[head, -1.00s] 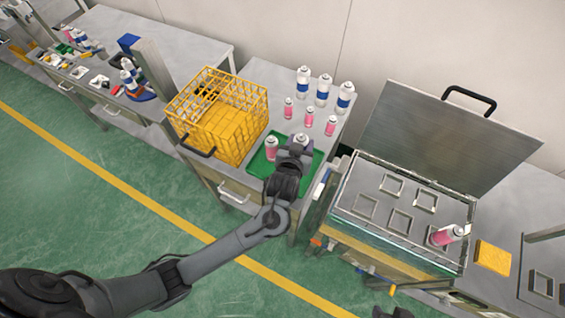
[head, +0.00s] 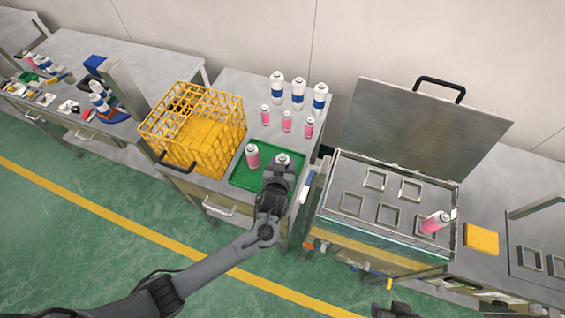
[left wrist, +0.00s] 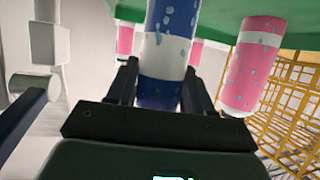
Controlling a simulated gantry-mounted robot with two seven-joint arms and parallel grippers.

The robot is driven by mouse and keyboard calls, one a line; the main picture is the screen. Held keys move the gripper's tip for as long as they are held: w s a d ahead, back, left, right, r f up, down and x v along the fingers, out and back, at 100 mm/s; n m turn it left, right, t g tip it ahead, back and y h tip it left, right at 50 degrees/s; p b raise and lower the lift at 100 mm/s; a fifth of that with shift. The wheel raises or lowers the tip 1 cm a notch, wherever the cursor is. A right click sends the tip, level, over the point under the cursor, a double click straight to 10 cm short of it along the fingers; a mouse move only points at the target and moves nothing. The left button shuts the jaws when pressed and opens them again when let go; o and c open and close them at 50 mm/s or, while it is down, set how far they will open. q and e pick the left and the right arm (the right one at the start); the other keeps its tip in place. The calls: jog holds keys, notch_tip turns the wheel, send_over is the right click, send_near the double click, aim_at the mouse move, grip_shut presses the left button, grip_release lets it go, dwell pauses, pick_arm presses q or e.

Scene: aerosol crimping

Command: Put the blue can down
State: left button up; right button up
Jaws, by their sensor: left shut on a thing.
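My left gripper (head: 280,170) is shut on the blue can (head: 283,158), over the right part of the green tray (head: 240,179). In the head view mostly the can's pale top shows above the jaws. In the left wrist view the blue can (left wrist: 168,50), blue and white with water drops, stands between the two fingers. I cannot tell whether its base touches the tray. A pink can (head: 252,156) stands on the tray to the left, apart from it; it also shows in the left wrist view (left wrist: 252,65). A dark part at the bottom edge may be my right gripper (head: 391,311).
A yellow wire crate (head: 195,128) stands left of the tray. Several blue-and-white and pink cans stand behind it. To the right is a water bath (head: 390,208) with its lid (head: 425,140) raised and a tilted pink can (head: 434,222) at its right end.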

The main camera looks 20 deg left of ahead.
pick_arm(q)
jog(key=shift+f, duration=0.15)
jog(key=o, duration=1.1)
jog(key=shift+o, duration=0.2)
jog(key=shift+s+d+r, duration=0.1)
jog(key=shift+s+r, duration=0.3)
jog(key=shift+s, duration=0.05)
jog(key=p+v, duration=0.1)
jog(key=v, duration=1)
jog(key=s+a+m+g+h, duration=0.1)
jog(key=s+a+m+g, duration=0.1)
jog(key=s, duration=0.8)
jog(key=s+a+m+g+h, duration=0.2)
jog(key=s+a+g, duration=0.3)
jog(key=s, duration=0.5)
jog(key=shift+s+r+m+g, duration=0.3)
jog(key=shift+r+g, duration=0.2)
jog(key=shift+g, duration=0.7)
jog(key=shift+r, duration=0.1)
